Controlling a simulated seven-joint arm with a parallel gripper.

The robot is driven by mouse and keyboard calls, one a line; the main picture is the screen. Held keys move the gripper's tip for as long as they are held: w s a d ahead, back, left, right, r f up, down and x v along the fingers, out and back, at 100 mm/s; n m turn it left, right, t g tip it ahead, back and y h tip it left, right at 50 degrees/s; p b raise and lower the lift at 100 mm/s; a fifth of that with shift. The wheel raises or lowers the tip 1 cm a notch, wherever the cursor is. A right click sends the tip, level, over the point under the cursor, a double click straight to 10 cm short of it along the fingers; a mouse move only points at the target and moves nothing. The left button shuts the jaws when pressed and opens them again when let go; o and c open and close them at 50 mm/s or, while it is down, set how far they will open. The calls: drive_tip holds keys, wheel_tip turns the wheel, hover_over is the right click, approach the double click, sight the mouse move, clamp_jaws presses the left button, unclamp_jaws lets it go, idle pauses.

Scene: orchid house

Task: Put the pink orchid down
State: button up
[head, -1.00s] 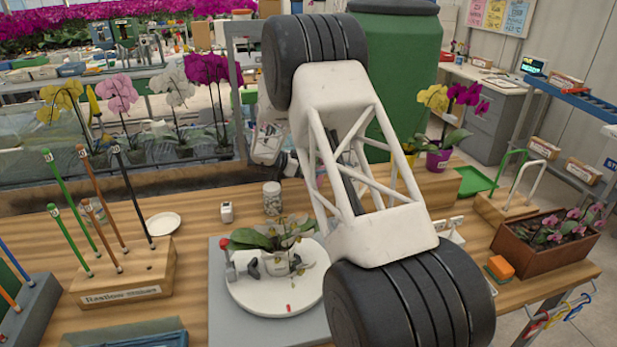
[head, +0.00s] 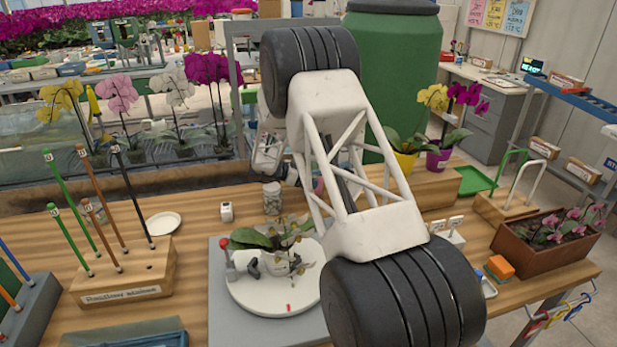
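A pink orchid (head: 117,95) stands upright in the row behind the bench at the back left, between a yellow orchid (head: 62,95) and a white orchid (head: 174,85). Another potted plant (head: 270,235) with broad green leaves and pale blooms stands on a round white turntable (head: 262,300) at the bench's middle. My arm crosses the middle of the view. A white wrist part (head: 268,152) shows left of the arm link, behind the turntable. A small pinkish patch shows beside the link there.
A stake block (head: 125,275) with several upright stakes stands at the left. A brown planter (head: 540,248) with pink blooms stands at the right. Yellow and purple pots (head: 439,160) stand at the back right.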

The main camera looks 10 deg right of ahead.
drive_tip(key=shift+f, duration=0.3)
drive_tip(key=o, duration=0.8)
drive_tip(key=shift+f, duration=0.1)
drive_tip(key=shift+o, duration=0.2)
drive_tip(key=shift+a+r, duration=0.15)
drive_tip(key=shift+r, duration=0.55)
drive_tip(key=v, duration=1.1)
drive_tip(key=shift+a+r, duration=0.15)
drive_tip(key=shift+a, duration=0.2)
